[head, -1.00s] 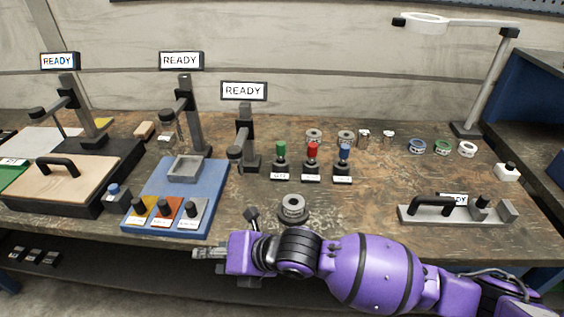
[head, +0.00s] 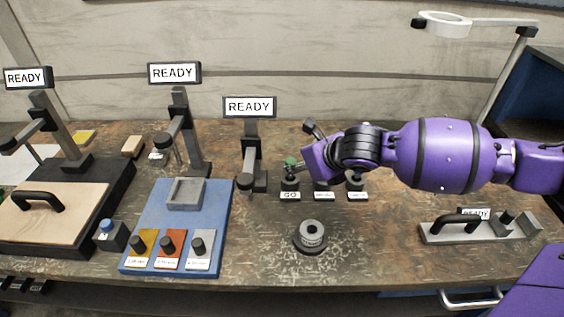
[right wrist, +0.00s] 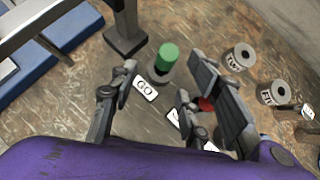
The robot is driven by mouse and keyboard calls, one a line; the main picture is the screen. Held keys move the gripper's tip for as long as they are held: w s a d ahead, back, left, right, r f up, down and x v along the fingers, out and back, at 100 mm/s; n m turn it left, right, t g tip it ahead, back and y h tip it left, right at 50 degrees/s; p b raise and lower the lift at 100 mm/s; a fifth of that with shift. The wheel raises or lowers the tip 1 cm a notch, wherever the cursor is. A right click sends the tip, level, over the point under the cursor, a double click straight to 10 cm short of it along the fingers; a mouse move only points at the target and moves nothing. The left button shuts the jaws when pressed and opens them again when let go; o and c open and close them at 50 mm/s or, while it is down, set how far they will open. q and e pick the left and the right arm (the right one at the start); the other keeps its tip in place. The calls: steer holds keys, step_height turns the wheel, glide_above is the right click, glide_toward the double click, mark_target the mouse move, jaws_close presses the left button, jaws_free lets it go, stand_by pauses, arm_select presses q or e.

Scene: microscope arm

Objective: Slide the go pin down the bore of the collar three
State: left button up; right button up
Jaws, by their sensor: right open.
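The go pin (head: 291,163), with a green handle, stands upright in a small black holder with a GO label. My right gripper (head: 305,167) is beside it, partly hidden by its own wrist. In the right wrist view the jaws are open, and the green go pin (right wrist: 167,56) shows ahead, around the gap between the fingertips (right wrist: 162,72). I cannot tell whether they touch it. A grey metal collar (head: 312,232) sits upright on a round black base in front, its bore facing up; no number is readable on it. My left gripper is not in view.
A red-handled pin (right wrist: 206,103) stands close by the right finger. A gauge stand (head: 251,165) is left of the go pin. A blue tray (head: 168,220) lies at left, a handled grey fixture (head: 470,230) at right.

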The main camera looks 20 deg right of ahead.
mark_target(293, 163)
steer(key=x, duration=0.5)
steer(key=shift+w+d+f, duration=0.25)
steer(key=shift+w+d, duration=0.05)
steer(key=shift+w, duration=0.15)
steer(key=shift+w+a+f, duration=0.1)
steer(key=shift+w+f, duration=0.15)
steer(key=shift+w, duration=0.05)
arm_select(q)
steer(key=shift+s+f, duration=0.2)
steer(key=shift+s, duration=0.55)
arm_select(e)
jaws_close()
